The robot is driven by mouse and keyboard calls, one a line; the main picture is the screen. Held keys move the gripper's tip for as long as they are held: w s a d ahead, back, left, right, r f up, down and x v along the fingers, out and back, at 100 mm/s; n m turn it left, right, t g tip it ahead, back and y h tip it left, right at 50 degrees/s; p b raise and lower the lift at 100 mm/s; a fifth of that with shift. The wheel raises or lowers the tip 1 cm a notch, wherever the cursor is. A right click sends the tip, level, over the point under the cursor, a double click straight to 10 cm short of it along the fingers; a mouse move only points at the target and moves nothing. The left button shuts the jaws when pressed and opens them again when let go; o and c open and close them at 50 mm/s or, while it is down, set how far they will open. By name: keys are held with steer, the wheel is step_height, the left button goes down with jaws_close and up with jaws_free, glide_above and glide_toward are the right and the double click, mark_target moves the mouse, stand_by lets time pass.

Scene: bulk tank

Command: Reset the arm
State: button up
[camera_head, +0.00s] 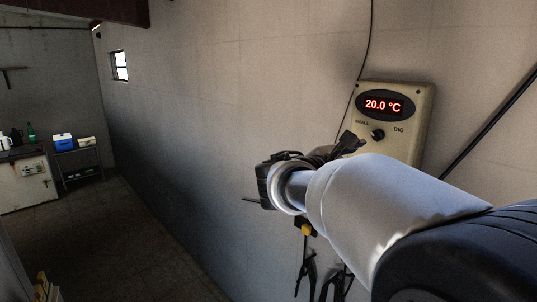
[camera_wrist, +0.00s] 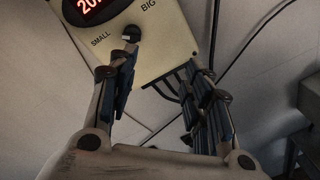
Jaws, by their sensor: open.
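My gripper (camera_head: 347,146) is raised in front of the wall, close to a beige control box (camera_head: 421,118) on the wall. In the wrist view my gripper (camera_wrist: 165,90) is open, its two fingers apart with nothing between them. The box has a red display (camera_head: 386,105) reading 20.0 °C. Below it is a black knob (camera_head: 377,135) between the labels SMALL and BIG. In the wrist view the knob (camera_wrist: 131,34) shows just beyond the left fingertip; I cannot tell whether they touch. My arm hides the lower part of the box in the head view.
Below my arm, dark items and a yellow part (camera_head: 306,230) hang by the wall. Far left stand a white cabinet (camera_head: 28,185) and a shelf with a blue cooler (camera_head: 64,141). The floor (camera_head: 125,235) between is clear.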

steer(key=s+d+f+m+g+y+b, duration=0.2)
steer(key=s+f+m+g+y+b, duration=0.5)
steer(key=s+f, duration=1.15)
steer(key=s+a+f+m+t+y+b, duration=0.1)
steer(key=s+a+f+m+y+b, duration=0.5)
steer(key=s+a+f+m, duration=0.3)
steer(key=s+a+f, duration=0.4)
steer(key=s+f, duration=0.2)
steer(key=f, duration=0.1)
steer(key=shift+s+a+f+t+y, duration=0.25)
steer(key=shift+s+f+t+y, duration=0.05)
steer(key=shift+s+f+t, duration=0.1)
